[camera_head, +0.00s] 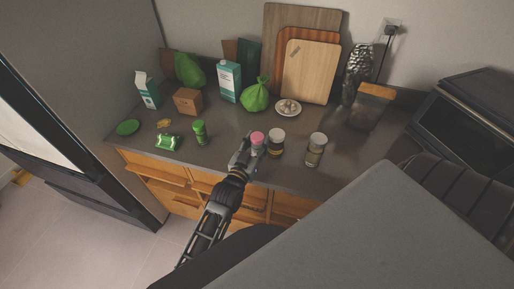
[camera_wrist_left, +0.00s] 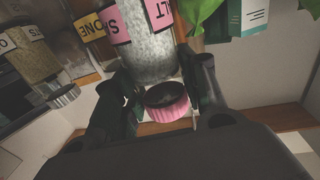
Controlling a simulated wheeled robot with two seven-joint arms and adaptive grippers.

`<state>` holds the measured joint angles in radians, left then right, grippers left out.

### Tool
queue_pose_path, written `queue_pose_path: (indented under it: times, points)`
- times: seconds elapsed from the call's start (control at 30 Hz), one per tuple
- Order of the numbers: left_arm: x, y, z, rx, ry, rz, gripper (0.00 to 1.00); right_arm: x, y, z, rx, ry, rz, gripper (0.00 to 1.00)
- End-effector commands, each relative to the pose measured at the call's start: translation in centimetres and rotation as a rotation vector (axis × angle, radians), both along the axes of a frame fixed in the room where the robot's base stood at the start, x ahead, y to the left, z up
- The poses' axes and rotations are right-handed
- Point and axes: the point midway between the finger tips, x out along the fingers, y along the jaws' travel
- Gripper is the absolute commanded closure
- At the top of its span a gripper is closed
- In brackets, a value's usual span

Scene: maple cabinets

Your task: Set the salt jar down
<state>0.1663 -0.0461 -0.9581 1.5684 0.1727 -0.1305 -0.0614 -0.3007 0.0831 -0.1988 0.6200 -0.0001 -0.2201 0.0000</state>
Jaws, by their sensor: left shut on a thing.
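The salt jar has a pink lid (camera_head: 257,138) and stands near the counter's front edge in the head view. In the left wrist view its clear body (camera_wrist_left: 146,50) holds pale grains, with a pink label reading part of "SALT" and its ribbed pink lid (camera_wrist_left: 168,101) nearest the camera. My left gripper (camera_head: 249,146) is shut on the jar, with a finger on either side near the lid. The jar's base is hidden by the gripper, so I cannot tell whether it touches the dark counter (camera_head: 225,160). My right gripper is not in view.
Left are a green bottle (camera_head: 199,132) and green packet (camera_head: 167,143). Behind are a green bag (camera_head: 256,96) and a small plate (camera_head: 288,108).

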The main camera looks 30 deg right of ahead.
Motion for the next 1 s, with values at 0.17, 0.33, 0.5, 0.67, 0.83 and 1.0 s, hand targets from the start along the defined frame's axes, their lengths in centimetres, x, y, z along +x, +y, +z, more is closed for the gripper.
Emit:
queue_pose_path:
  times: [0.17, 0.33, 0.5, 0.67, 0.83, 1.0]
  points:
    - [0.0, 0.0, -1.7, 0.0, 0.0, 0.0, 0.91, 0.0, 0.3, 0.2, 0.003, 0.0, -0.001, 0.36]
    - [0.0, 0.0, -2.8, -0.001, -0.002, 0.0, 0.91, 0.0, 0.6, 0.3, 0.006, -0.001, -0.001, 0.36]
    - [0.0, 0.0, -2.9, -0.002, -0.003, 0.0, 0.91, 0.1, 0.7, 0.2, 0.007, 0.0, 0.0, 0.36]
    - [0.0, 0.0, -2.9, -0.002, -0.001, 0.0, 0.91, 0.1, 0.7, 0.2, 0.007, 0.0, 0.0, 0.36]
    - [0.0, 0.0, -3.3, 0.0, 0.0, 0.0, 0.52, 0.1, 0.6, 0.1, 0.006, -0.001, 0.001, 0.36]
    - [0.0, 0.0, -3.2, 0.0, 0.0, 0.0, 0.37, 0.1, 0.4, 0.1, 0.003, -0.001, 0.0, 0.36]
